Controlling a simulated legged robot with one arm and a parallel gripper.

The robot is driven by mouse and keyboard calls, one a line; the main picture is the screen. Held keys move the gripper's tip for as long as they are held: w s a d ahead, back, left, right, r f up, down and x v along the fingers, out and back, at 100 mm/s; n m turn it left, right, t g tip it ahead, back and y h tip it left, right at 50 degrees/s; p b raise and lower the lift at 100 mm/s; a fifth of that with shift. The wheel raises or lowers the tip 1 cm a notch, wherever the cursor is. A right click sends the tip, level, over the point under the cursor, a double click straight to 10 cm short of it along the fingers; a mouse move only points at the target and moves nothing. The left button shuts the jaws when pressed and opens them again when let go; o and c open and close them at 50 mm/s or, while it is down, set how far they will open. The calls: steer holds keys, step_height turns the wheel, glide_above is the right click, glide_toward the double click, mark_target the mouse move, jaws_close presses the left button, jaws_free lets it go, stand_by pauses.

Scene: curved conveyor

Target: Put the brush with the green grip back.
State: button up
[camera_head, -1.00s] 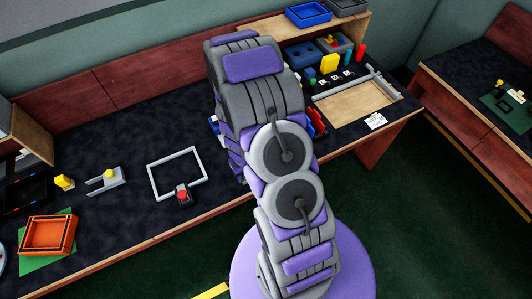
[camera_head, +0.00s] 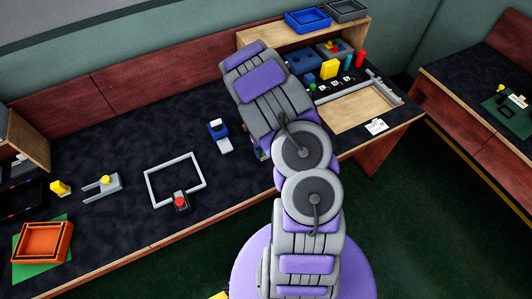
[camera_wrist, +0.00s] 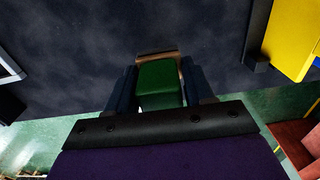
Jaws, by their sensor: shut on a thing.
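In the wrist view, the brush with the green grip (camera_wrist: 158,84) sits between the two dark fingers of my gripper (camera_wrist: 160,88), which is shut on it. A tan edge shows just beyond the green block. What lies under the brush is hard to tell; dark worktop shows around it. In the head view, my arm hides the gripper and the brush.
A yellow block (camera_head: 329,69) stands beside the blue bin (camera_head: 302,60) on the right. A wooden tray (camera_head: 355,107) lies near the right end. A grey square frame (camera_head: 176,180) and an orange tray (camera_head: 44,243) lie left. The worktop between is mostly clear.

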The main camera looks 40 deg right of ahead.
steer(key=shift+w+d+f, duration=0.1)
steer(key=shift+w+d, duration=0.05)
steer(key=shift+d, duration=0.35)
steer(key=shift+w+d+f, duration=0.1)
steer(key=shift+w+d, duration=0.05)
steer(key=shift+d, duration=0.3)
steer(key=f, duration=0.2)
steer(key=f+b, duration=0.1)
steer(key=shift+a+f, duration=0.2)
steer(key=shift+a, duration=0.1)
steer(key=shift+d, duration=0.1)
steer(key=o, duration=1.2)
